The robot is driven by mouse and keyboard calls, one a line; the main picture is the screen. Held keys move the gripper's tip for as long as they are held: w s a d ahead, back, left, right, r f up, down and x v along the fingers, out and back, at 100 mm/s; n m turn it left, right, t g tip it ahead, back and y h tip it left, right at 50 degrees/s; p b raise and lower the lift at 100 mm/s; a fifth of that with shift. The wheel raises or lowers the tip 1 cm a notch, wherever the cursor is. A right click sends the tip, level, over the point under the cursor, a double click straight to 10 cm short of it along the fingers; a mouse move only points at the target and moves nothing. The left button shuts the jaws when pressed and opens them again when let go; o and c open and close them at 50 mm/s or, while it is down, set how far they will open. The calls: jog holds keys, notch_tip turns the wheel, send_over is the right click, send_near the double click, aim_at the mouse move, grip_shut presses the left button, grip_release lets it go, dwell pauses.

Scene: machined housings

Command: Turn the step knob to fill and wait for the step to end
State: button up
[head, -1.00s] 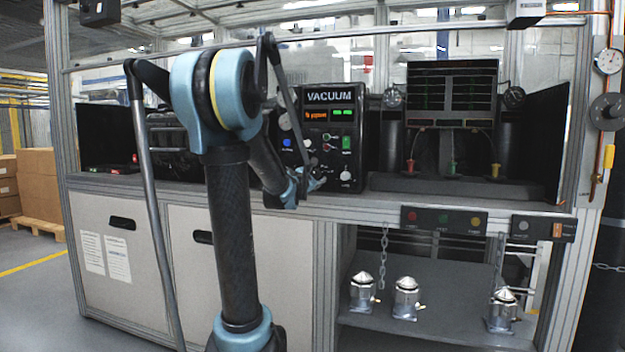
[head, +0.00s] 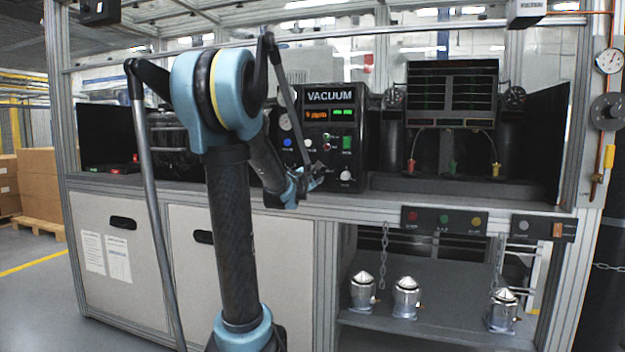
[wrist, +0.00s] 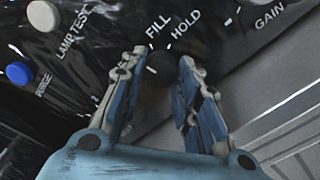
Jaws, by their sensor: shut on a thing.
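The step knob (wrist: 160,68) is a dark round knob in the wrist view, below the printed words FILL and HOLD. My gripper (wrist: 163,58) is shut on it, one finger on each side. The fingers cover part of the knob, and I cannot tell where its pointer stands. In the head view my gripper (head: 318,174) is at the lower front of the black VACUUM unit (head: 330,97), where the knob is hidden. The unit's small display (head: 317,114) shows orange text too small to read, beside green readouts.
A blue purge button (wrist: 19,73) and a white lamp test button (wrist: 43,15) lie left of the knob. A white knob (head: 346,175) is right of my gripper. Several metal housings (head: 405,298) stand on the lower shelf. The bench edge runs below the unit.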

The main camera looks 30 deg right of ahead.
jog(key=m, duration=0.6)
dwell(0.6)
jog(key=shift+a, duration=0.1)
jog(key=o, duration=1.1)
jog(key=shift+c, duration=0.2)
jog(key=v, duration=1.1)
jog(key=shift+s+a, duration=0.2)
jog(key=shift+a, duration=0.15)
jog(key=shift+f, duration=0.1)
